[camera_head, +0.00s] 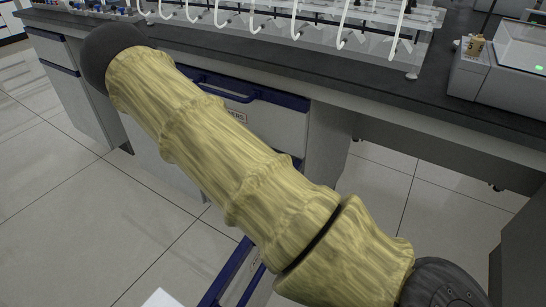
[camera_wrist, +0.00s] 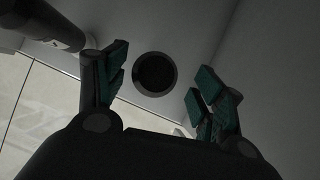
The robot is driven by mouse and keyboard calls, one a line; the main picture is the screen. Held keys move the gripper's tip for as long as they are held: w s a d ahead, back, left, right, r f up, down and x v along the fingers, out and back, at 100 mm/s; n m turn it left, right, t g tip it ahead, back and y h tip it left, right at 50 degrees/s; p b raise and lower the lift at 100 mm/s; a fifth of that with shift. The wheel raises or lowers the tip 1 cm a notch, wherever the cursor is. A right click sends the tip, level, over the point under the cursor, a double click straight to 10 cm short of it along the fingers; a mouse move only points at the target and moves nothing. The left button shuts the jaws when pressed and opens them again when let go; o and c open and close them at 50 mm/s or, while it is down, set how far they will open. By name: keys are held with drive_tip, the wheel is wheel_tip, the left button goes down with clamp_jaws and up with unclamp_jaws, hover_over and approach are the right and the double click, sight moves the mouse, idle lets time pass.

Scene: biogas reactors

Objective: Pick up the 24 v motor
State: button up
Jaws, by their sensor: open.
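In the wrist view, my gripper (camera_wrist: 155,90) is open, with a teal-padded finger on each side and nothing between the pads. A dark round thing (camera_wrist: 155,73) shows between and beyond the fingertips against a pale grey surface. It may be the 24 V motor seen end-on, but the dim picture does not settle this. I cannot tell its depth or distance from the fingers. In the head view, my yellow-sleeved arm crosses the middle, and neither my gripper nor a clear motor shows.
Pale walls (camera_wrist: 265,60) stand close at the right of my gripper. A blue-edged open drawer (camera_head: 236,272) shows below my arm. The dark bench (camera_head: 330,85) carries clear reactor equipment (camera_head: 385,45) and a grey device (camera_head: 505,70). Tiled floor (camera_head: 60,210) is free at left.

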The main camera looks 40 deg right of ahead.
drive_tip(key=b+x, duration=0.3)
drive_tip(key=x, duration=0.3)
drive_tip(key=shift+w+a, duration=0.15)
drive_tip(key=shift+a, duration=0.15)
drive_tip(key=shift+f, duration=0.1)
clamp_jaws()
